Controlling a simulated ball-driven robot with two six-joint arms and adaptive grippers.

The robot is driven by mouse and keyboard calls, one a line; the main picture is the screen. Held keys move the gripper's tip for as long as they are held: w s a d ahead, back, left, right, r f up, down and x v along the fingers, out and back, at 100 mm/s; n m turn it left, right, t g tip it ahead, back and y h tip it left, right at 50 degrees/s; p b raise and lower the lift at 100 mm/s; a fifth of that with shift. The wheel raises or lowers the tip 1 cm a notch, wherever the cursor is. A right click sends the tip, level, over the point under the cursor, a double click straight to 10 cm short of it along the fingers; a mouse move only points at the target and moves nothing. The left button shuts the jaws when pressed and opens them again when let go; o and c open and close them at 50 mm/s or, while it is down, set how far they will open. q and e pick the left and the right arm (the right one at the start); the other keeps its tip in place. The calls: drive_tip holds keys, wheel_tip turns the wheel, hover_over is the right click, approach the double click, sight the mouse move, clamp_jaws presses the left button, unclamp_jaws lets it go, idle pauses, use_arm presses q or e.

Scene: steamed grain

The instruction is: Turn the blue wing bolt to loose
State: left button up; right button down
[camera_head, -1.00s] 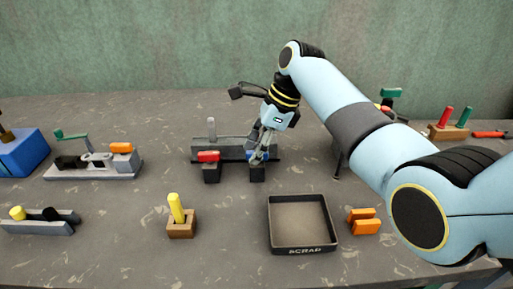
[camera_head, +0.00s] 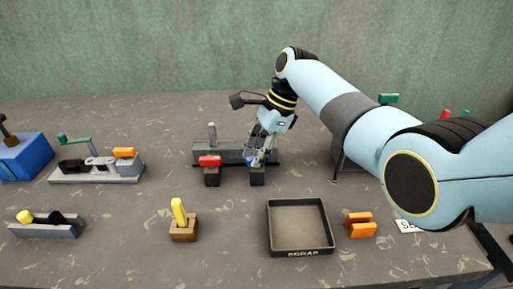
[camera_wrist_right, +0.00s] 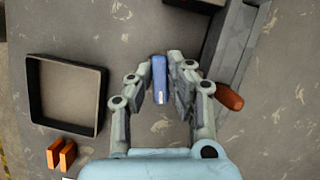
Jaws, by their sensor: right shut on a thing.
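The blue wing bolt (camera_head: 255,161) is on the right front of a dark grey fixture (camera_head: 232,146). In the right wrist view the blue wing (camera_wrist_right: 159,79) lies upright in the picture between the fingertips. My right gripper (camera_head: 260,157) reaches down from above and is shut on the blue wing. The fingers (camera_wrist_right: 164,85) flank its two sides in the wrist view. In the head view the fingers partly hide the bolt. My left gripper is in neither current view.
A red wing (camera_head: 209,160) sits left of the blue one. The scrap tray (camera_head: 270,229) stands in front, with orange blocks (camera_head: 360,224) beside it. A yellow peg in a wooden block (camera_head: 182,220) is front left.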

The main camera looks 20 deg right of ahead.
drive_tip(key=n+g, duration=0.1)
drive_tip(key=n, duration=0.2)
drive_tip(key=n+g, duration=0.1)
drive_tip(key=n, duration=0.1)
drive_tip(key=shift+n, duration=0.3)
drive_tip(key=n+g+h+b, duration=0.1)
drive_tip(key=n, duration=0.1)
drive_tip(key=n+b, duration=0.2)
drive_tip(key=n, duration=0.1)
drive_tip(key=shift+f+n+g+h+b, duration=0.15)
drive_tip(key=shift+n+g+h+b, duration=0.15)
drive_tip(key=shift+g+h, duration=0.1)
drive_tip(key=n+h+b, duration=0.1)
drive_tip(key=n+b, duration=0.1)
drive_tip(key=n, duration=0.2)
drive_tip(key=shift+h, duration=0.3)
drive_tip(key=n+h+b, duration=0.1)
drive_tip(key=n, duration=0.1)
drive_tip(key=shift+n+g, duration=0.3)
drive_tip(key=shift+n, duration=0.1)
drive_tip(key=shift+n+h, duration=0.5)
drive_tip(key=shift+n, duration=0.9)
